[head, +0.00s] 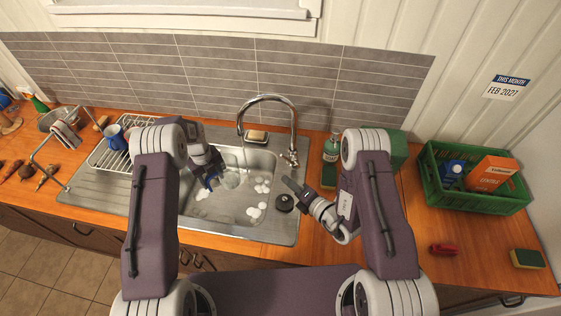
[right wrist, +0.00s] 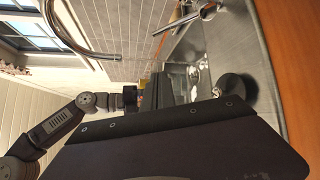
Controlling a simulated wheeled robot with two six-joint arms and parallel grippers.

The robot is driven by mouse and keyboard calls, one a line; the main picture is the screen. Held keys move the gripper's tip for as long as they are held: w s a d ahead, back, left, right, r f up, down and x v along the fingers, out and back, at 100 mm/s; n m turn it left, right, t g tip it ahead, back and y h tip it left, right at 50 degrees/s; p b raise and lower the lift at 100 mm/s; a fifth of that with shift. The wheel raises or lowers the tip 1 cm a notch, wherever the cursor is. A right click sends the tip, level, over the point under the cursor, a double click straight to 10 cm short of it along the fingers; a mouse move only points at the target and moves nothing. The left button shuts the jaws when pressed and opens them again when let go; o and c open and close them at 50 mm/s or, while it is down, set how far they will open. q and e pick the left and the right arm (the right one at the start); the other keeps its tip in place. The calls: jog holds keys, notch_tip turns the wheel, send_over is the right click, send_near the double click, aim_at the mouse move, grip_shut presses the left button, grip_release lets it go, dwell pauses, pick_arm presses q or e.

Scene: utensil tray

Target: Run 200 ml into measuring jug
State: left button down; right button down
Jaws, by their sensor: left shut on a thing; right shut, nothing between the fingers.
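The clear measuring jug (head: 232,179) is in the sink basin, below and slightly left of the tap's spout. My left gripper (head: 213,178) is shut on the jug, at its blue handle. The chrome tap (head: 268,98) arches over the basin, with its lever (head: 291,157) at the base on the right. The tap's spout also shows in the right wrist view (right wrist: 66,35).
White foam patches (head: 262,188) lie in the basin. A round black plug (head: 284,202) sits on the sink's right edge. A green crate (head: 475,199) with boxes is further right. A dish rack (head: 104,157) stands left.

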aim_at(289, 160)
pick_arm(q)
jog(key=shift+d, duration=0.1)
pick_arm(e)
jog(key=w+a, duration=0.2)
jog(key=w, duration=0.7)
jog(key=shift+w+a+f, duration=0.15)
jog(key=shift+f, duration=0.1)
pick_arm(q)
jog(key=shift+w, duration=0.1)
